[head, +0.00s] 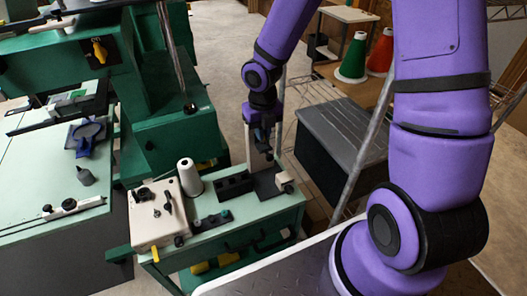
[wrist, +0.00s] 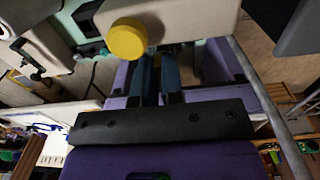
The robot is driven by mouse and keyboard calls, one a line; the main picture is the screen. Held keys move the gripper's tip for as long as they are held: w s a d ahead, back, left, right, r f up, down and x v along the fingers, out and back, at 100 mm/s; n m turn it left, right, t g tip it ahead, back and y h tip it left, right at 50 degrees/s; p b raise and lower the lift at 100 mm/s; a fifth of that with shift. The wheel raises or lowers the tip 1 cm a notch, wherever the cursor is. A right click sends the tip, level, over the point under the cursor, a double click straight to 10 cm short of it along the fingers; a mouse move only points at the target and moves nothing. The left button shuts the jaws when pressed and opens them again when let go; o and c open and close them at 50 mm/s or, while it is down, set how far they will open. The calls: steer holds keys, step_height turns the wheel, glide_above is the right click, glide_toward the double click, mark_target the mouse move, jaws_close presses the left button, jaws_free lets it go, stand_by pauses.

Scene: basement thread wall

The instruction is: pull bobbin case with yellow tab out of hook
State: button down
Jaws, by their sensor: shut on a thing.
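My gripper (head: 263,146) points down in the head view, at the back of the small green cart, beside an upright cream post (head: 253,158). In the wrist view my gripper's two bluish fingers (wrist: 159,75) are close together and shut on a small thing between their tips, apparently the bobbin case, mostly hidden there. A round yellow piece (wrist: 127,39) stands out from a cream body (wrist: 185,18) just left of the fingertips. I cannot tell whether it is the case's tab. The hook cannot be made out clearly.
The cart top (head: 222,205) carries a cream machine box (head: 158,213), a white thread cone (head: 189,178) and a black block (head: 234,186). A dark lidded box (head: 345,135) stands right of my gripper, with a grey metal pole (head: 363,150) near it. A green machine stands at left.

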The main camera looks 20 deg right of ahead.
steer(key=shift+r, duration=0.25)
steer(key=shift+r, duration=1.95)
